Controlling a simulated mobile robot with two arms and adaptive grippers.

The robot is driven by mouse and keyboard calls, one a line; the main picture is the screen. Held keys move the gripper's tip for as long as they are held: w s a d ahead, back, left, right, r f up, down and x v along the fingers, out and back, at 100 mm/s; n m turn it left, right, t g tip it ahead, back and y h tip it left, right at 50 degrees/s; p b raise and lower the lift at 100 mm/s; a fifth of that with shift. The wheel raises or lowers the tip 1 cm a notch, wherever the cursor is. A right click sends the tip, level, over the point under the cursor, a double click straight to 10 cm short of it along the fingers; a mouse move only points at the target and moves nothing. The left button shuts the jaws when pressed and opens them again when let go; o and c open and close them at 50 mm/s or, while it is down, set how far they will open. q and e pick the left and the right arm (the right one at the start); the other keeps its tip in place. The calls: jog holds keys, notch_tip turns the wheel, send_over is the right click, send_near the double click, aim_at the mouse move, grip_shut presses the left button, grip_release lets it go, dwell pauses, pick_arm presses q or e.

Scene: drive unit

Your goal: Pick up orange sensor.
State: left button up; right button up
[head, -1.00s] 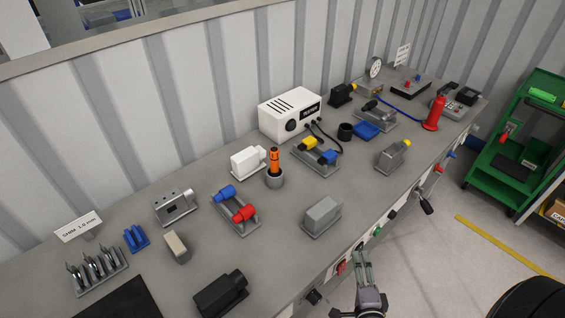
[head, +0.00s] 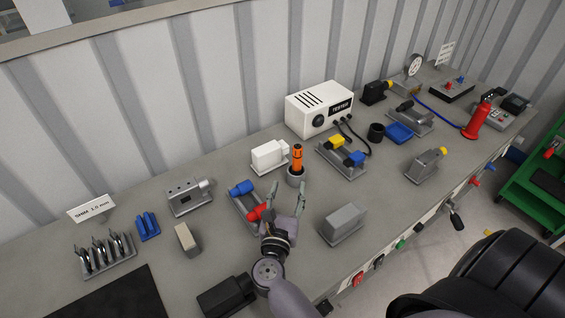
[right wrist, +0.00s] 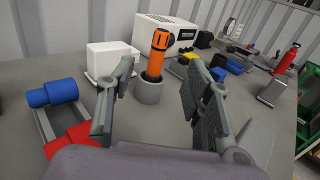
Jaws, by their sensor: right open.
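The orange sensor (head: 297,158) is a cylinder with dark bands, standing upright in a round grey holder (head: 295,178) on the bench. In the right wrist view the sensor (right wrist: 158,52) leans slightly and its lower end is hidden inside the grey holder (right wrist: 149,92). My right gripper (head: 288,190) is open and empty, just on the near side of the holder. In the right wrist view the sensor shows beyond and between the fingers of my right gripper (right wrist: 160,90), with no contact visible. My left gripper is not in view.
A blue-and-red part (head: 246,210) stands close left of my right gripper. A white block (head: 268,156) is left of the holder, and a grey block (head: 343,224) is to the right. The white tester (head: 320,108) stands behind, with cables.

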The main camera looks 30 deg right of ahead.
aim_at(297, 152)
jog(key=x, duration=1.1)
jog(key=shift+w+d+r+p, duration=0.1)
jog(key=shift+d+p, duration=0.2)
jog(key=shift+p, duration=0.05)
jog(key=x, duration=0.5)
jog(key=shift+c, duration=0.4)
grip_shut()
